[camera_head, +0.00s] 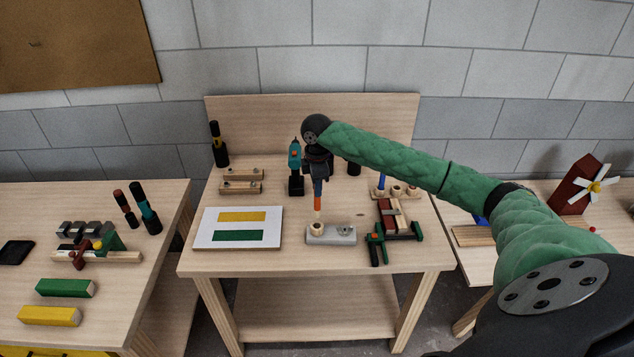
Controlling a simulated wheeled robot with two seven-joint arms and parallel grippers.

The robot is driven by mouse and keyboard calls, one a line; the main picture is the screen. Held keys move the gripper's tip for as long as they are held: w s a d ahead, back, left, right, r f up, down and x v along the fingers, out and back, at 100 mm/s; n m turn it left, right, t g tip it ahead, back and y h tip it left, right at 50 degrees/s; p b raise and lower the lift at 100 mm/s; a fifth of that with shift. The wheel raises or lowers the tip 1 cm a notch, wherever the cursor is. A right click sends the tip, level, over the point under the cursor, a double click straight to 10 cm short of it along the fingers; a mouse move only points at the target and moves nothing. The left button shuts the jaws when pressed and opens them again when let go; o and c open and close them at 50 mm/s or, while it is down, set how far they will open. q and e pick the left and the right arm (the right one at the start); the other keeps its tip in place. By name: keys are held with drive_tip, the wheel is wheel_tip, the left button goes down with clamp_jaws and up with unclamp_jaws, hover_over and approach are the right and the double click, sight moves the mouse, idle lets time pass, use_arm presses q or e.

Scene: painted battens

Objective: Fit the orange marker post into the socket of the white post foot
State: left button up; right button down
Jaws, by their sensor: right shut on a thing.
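The orange marker post (318,196) hangs upright below my right gripper (318,176), which is shut on it. The post's lower end is pale wood. The white post foot (343,236) lies near the front middle of the central bench. Its round wooden socket (317,228) is at the foot's left end. The post's lower end is right at or just above this socket; I cannot tell whether it is inside. My right wrist and the gripper hide the post's top. My left gripper is not in view.
A white board (205,238) with yellow and green strips lies left of the foot. A teal drill (295,160) and wooden battens (240,187) are behind. The bench front edge is close to the foot.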

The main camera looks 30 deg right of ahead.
sight(317, 202)
wheel_tip(317, 202, down, 4)
drive_tip(key=shift+r, duration=0.25)
drive_tip(key=shift+w, duration=0.1)
idle(1.0)
drive_tip(key=shift+f, duration=1.9)
idle(1.1)
drive_tip(key=c, duration=1.2)
unclamp_jaws()
drive_tip(key=shift+c, duration=0.2)
